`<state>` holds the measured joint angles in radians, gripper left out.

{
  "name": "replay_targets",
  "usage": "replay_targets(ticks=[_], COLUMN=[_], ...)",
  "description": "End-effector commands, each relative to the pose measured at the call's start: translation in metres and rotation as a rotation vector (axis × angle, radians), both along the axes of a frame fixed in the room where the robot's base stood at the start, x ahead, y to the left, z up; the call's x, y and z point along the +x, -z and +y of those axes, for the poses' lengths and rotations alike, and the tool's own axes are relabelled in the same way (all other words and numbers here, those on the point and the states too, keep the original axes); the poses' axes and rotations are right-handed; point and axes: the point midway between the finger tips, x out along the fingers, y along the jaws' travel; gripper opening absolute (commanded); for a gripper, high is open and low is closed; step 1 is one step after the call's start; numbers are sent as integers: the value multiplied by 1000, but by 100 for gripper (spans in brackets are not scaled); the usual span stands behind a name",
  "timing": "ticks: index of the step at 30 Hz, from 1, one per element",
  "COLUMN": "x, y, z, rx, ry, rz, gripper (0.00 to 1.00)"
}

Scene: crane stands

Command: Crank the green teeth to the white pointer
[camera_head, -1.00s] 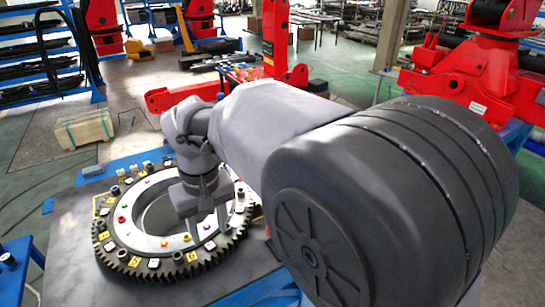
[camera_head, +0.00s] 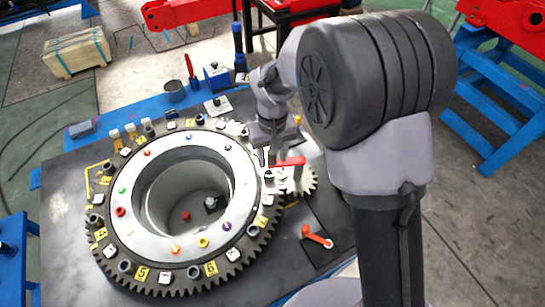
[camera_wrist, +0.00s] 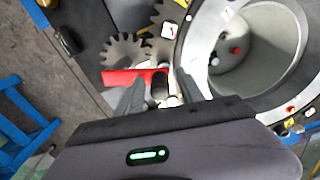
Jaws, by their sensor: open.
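The large toothed ring (camera_head: 138,262) lies on the dark table; its visible teeth look dark, and I make out no green ones, only a green bolt (camera_head: 122,190). A small grey gear (camera_head: 307,182) sits at its right edge. A red crank arm (camera_head: 290,162) lies above this gear; it also shows in the wrist view (camera_wrist: 128,77). A small white piece (camera_head: 266,157) is beside the ring; I cannot tell whether it is the pointer. My gripper (camera_wrist: 160,92) is open over the crank, its fingers either side of a grey cylindrical part (camera_wrist: 160,80).
A red lever (camera_head: 318,237) on a black plate lies at the table's right. A blue box (camera_head: 217,77) and a dark cup (camera_head: 174,91) stand behind the ring. A wooden crate (camera_head: 76,52) is on the floor at the back left. A blue stand (camera_head: 490,90) is at right.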

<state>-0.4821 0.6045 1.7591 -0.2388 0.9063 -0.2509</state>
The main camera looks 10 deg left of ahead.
Motion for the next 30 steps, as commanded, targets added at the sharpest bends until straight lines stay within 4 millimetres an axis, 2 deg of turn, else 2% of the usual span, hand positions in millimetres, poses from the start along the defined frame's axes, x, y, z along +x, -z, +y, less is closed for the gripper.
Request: replay_targets(ticks=[9,15,16,30], x=[0,0,0,0], y=[3,3,3,2], z=[0,0,0,0], rx=[0,0,0,0], ry=[0,0,0,0], rz=[0,0,0,0], gripper=[43,4,0,0])
